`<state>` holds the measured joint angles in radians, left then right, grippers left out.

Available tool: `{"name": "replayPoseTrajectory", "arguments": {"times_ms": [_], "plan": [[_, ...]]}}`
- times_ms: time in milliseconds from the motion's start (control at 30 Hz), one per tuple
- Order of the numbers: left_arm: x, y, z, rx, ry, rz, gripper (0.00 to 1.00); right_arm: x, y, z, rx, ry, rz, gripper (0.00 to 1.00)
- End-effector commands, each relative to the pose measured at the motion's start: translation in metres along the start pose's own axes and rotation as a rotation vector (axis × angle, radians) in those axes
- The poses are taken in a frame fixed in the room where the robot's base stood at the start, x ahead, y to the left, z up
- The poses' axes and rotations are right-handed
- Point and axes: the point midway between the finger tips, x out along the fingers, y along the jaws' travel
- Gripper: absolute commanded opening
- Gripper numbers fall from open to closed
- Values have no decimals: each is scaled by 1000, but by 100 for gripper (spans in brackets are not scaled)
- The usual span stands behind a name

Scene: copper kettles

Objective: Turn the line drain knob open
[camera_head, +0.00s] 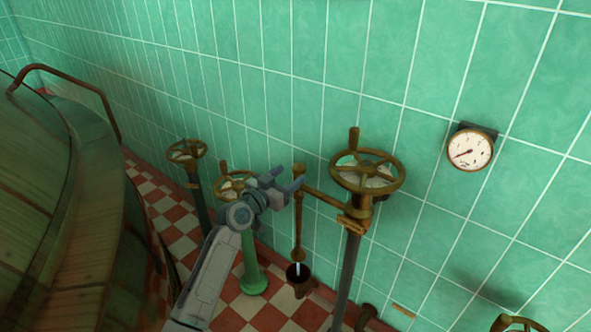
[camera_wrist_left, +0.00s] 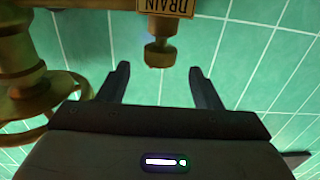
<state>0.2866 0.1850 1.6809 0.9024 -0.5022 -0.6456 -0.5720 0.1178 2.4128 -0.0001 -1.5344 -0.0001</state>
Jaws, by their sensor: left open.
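The line drain knob (camera_wrist_left: 160,53) is a small brass knob on a short stem in the left wrist view. Beside it is a yellow plate reading DRAIN (camera_wrist_left: 165,6), upside down and partly cut off. My left gripper (camera_wrist_left: 159,70) is open, its two dark fingertips to either side of the knob's end, with visible gaps. In the head view my left gripper (camera_head: 287,179) is beside the top of a thin brass pipe (camera_head: 298,212); the knob cannot be told clearly there. My right gripper is not in view.
A large brass handwheel (camera_head: 396,173) stands right of my gripper. A smaller handwheel (camera_head: 187,150) stands farther left, another partly behind my arm. A dark cup (camera_head: 300,284) sits under the pipe. A gauge (camera_head: 470,151) hangs on the green tiled wall. A copper kettle (camera_head: 70,220) fills the left.

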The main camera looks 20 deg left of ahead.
Motion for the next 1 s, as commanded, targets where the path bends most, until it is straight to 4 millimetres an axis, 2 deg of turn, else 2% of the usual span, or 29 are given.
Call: {"name": "replayPoseTrajectory", "arguments": {"times_ms": [100, 233, 400, 633, 867, 1000], "plan": [[21, 0, -1, -2, 1, 0, 59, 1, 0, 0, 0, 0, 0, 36], [35, 0, 0, -1, 1, -1, 59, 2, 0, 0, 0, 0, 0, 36], [42, 0, 0, 0, 0, -1, 59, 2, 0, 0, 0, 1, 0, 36], [42, 0, 0, 1, 0, -1, 59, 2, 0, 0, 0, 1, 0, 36], [42, 0, 0, 0, 0, 0, 14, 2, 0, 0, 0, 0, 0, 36], [42, 0, 0, 0, -1, -1, 14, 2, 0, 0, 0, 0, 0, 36]]}}
